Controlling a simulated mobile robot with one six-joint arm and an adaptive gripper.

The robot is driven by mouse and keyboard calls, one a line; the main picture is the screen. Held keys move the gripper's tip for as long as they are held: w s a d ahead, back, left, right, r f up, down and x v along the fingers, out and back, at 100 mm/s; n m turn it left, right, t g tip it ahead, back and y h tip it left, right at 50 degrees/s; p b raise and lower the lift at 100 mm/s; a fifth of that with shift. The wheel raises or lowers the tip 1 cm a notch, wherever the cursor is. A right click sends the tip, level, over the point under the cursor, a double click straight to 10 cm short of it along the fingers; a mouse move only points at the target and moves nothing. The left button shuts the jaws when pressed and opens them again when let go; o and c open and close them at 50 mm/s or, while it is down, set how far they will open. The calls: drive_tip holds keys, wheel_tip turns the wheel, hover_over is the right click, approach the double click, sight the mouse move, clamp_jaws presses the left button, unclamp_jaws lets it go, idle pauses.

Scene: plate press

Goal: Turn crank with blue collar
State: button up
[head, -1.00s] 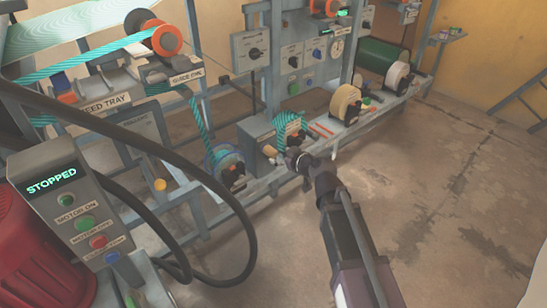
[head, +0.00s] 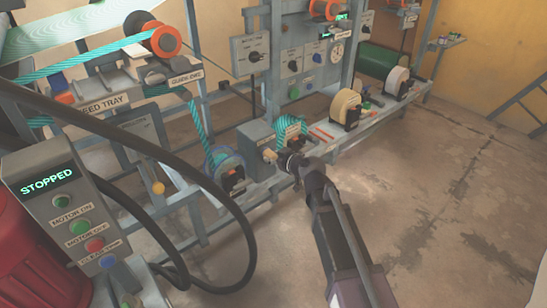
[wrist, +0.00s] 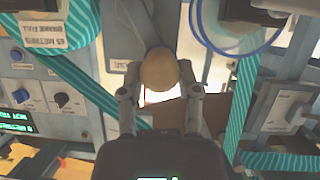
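A tan, rounded crank knob (head: 269,154) sticks out from the grey box low on the machine, next to the turquoise-banded reel. In the wrist view the knob (wrist: 158,70) lies centred just beyond and between my fingertips. My gripper (head: 283,158) is right in front of it in the head view. The crank's arm is mostly hidden behind the knob and gripper.
A blue-rimmed spool (head: 228,168) stands left of the knob; its blue rim (wrist: 205,38) is close on the right in the wrist view. Turquoise webbing (wrist: 92,92) runs nearby. A cream reel (head: 346,106) stands farther right. The floor (head: 420,200) on the right is clear.

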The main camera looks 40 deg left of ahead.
clamp_jaws()
drive_tip(key=shift+w, duration=0.15)
